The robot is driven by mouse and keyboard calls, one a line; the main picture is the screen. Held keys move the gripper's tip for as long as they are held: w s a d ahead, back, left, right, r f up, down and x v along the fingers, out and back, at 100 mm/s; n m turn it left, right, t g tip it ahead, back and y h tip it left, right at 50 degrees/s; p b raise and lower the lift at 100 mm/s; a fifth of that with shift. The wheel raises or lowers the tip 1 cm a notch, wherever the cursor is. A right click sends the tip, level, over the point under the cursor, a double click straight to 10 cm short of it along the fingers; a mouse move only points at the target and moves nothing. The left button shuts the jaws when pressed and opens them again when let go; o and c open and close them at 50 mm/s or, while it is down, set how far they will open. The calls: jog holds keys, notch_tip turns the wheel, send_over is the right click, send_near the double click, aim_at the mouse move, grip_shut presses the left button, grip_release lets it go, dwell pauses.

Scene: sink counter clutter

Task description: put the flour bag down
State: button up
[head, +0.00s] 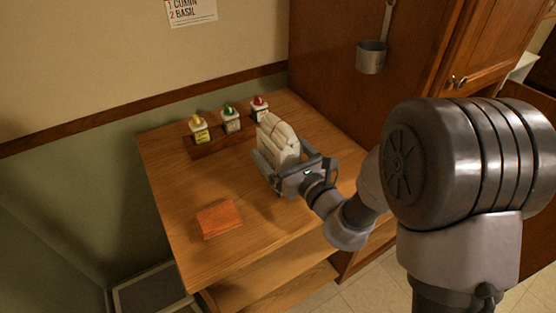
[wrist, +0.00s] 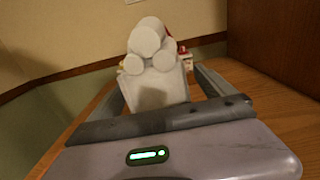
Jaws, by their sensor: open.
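The flour bag (head: 277,139) is a cream paper bag with a folded top, on the wooden counter (head: 180,190) toward its back right. In the wrist view the bag (wrist: 158,85) is pale, with rounded shapes at its top, and sits between the two fingers. My gripper (head: 276,163) reaches in from the right and front, with one finger on each side of the bag. The jaws are open, and in the wrist view the fingers (wrist: 163,95) stand apart around it. The bag's base is hidden behind the gripper, so its contact with the counter cannot be seen.
An orange folded cloth (head: 219,220) lies at the front left. A metal cup (head: 371,57) hangs on the cabinet side.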

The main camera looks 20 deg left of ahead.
jog(key=shift+w+a, duration=0.25)
grip_shut()
jog(key=shift+r, duration=0.1)
